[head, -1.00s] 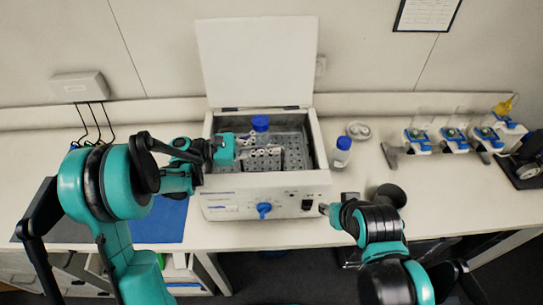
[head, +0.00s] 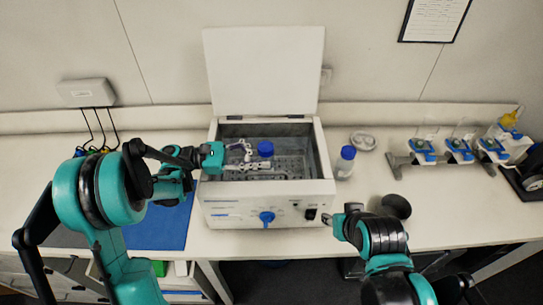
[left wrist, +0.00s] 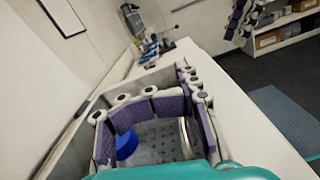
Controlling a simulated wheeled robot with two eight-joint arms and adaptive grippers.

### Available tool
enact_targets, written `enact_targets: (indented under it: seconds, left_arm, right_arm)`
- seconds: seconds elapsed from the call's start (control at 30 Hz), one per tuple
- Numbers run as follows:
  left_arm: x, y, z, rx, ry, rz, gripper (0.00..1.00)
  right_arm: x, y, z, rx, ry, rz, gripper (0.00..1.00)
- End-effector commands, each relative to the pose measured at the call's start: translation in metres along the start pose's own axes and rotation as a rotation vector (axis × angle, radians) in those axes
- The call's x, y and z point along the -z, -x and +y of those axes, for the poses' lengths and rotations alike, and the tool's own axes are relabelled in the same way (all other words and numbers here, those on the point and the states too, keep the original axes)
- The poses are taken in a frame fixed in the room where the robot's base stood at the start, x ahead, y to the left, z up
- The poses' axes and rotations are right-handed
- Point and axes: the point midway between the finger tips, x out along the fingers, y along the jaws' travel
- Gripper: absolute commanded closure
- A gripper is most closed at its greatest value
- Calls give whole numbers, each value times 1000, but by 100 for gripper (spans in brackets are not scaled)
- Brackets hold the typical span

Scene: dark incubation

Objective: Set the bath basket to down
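The white water bath (head: 228,200) stands on the bench with its lid (head: 264,70) raised. The perforated metal basket (head: 297,166) sits low inside it, with the dark inner walls showing above. A blue-capped bottle (head: 265,149) stands in the basket. My left gripper (head: 259,157) is over the bath's left half, beside the bottle. In the left wrist view its purple-padded fingers (left wrist: 178,95) are spread, with a curved metal handle (left wrist: 185,135) and the blue cap (left wrist: 127,146) below them. My right gripper (head: 337,221) is by the bath's front right corner; its fingers are too small to read.
A second blue-capped bottle (head: 346,162) and a small round dish (head: 362,141) stand right of the bath. A row of blue-and-grey devices (head: 459,150) is further right. A blue mat (head: 165,228) lies left of the bath. The bench between dish and devices is mostly clear.

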Motion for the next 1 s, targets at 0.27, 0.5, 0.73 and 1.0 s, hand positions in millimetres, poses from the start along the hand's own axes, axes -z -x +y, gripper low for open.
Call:
enact_targets:
  seconds: [0.27, 0.5, 0.73, 1.0]
  left_arm:
    - [1, 60, 1, -5, 0, 0, 69]
    - [0, 81, 1, -3, 1, 0, 69]
    - [0, 81, 1, -2, 1, 0, 69]
    - [0, 81, 1, -2, 1, 0, 69]
  right_arm:
    - [0, 0, 0, 0, 0, 0, 60]
    - [0, 0, 0, 0, 0, 0, 60]
    - [0, 0, 0, 0, 0, 0, 60]
    - [0, 0, 0, 0, 0, 0, 60]
